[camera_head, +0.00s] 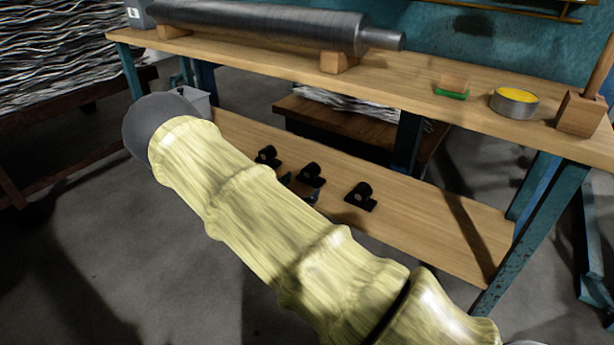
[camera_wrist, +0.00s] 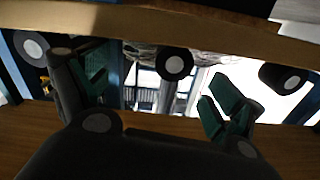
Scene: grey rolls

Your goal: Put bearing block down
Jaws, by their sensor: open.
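Three black bearing blocks stand in a loose row on the lower wooden shelf in the head view: a left one (camera_head: 267,155), a middle one (camera_head: 311,174) and a right one (camera_head: 361,195). In the wrist view my gripper (camera_wrist: 160,88) is open, its two green-padded fingers spread wide. A round black bearing block (camera_wrist: 174,64) shows in the gap between them, apart from both pads. Two other blocks show beyond the fingers, at the left (camera_wrist: 33,46) and right (camera_wrist: 283,77). In the head view my arm hides most of the gripper; only small fingertip parts show near the middle block.
The lower shelf's right part is clear.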

